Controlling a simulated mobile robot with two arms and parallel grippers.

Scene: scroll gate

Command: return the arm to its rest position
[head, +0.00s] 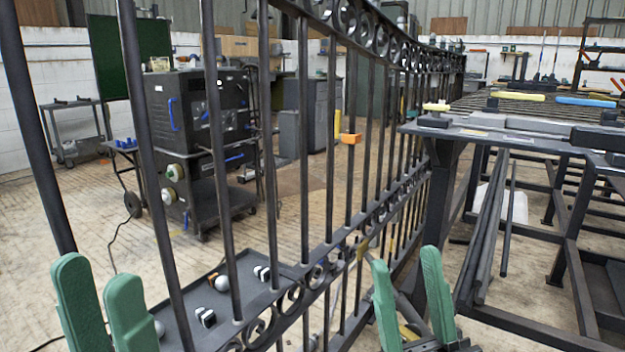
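My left gripper (97,270) is at the lower left, its two green fingers pointing up and apart with nothing visible between them. It is in front of the dark metal scroll gate (303,140), near the gate's left bars. My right gripper (405,260) is at the bottom, right of centre, its green fingers also apart and empty near the lower right part of the gate. The gate has upright bars and rows of scroll rings along its top and lower rails. Both arms are mostly below the frame edge, and I cannot tell whether either finger touches the gate.
A dark tray (243,283) with pale balls and small black-and-white pieces lies low by the gate. A dark metal workbench (520,140) stands at the right. A black machine cart (200,120) stands behind the gate, with open floor around it.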

